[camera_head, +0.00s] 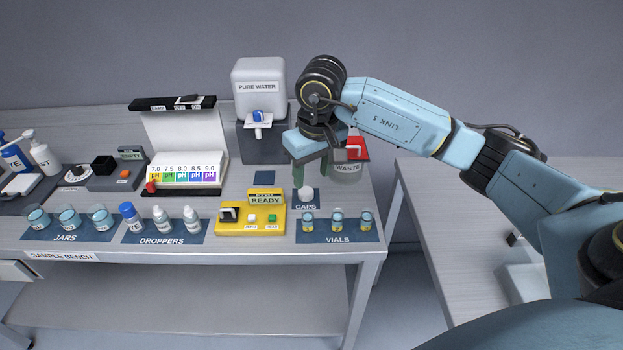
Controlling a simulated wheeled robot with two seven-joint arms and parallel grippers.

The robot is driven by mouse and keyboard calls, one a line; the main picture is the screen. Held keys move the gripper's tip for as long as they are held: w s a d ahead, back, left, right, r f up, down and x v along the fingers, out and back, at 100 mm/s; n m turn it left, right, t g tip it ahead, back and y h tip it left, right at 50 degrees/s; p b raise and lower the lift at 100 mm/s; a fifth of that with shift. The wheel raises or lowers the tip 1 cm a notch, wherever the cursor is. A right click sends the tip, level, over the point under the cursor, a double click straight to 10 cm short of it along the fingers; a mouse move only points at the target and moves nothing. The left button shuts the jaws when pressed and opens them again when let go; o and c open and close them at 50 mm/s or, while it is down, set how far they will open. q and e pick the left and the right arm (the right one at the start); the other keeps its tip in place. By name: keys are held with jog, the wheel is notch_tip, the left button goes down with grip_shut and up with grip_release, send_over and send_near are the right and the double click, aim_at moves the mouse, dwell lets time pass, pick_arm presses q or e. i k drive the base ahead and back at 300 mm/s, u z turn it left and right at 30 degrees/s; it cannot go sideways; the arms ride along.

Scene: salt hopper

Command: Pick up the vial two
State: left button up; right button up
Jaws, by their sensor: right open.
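Three small vials stand upright in a row on the dark blue VIALS mat (338,239) at the right front of the bench: a left vial (308,222), a middle vial (337,221) and a right vial (366,220). My left gripper is not in view.
A white round cap (305,193) lies below my right gripper. A yellow READY meter (250,219) stands left of the vials. The waste bin (346,173) and pure water dispenser (262,90) stand behind. Droppers (161,218) and jars (69,219) are farther left.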

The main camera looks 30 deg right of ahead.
aim_at(337, 216)
jog(key=z, duration=1.25)
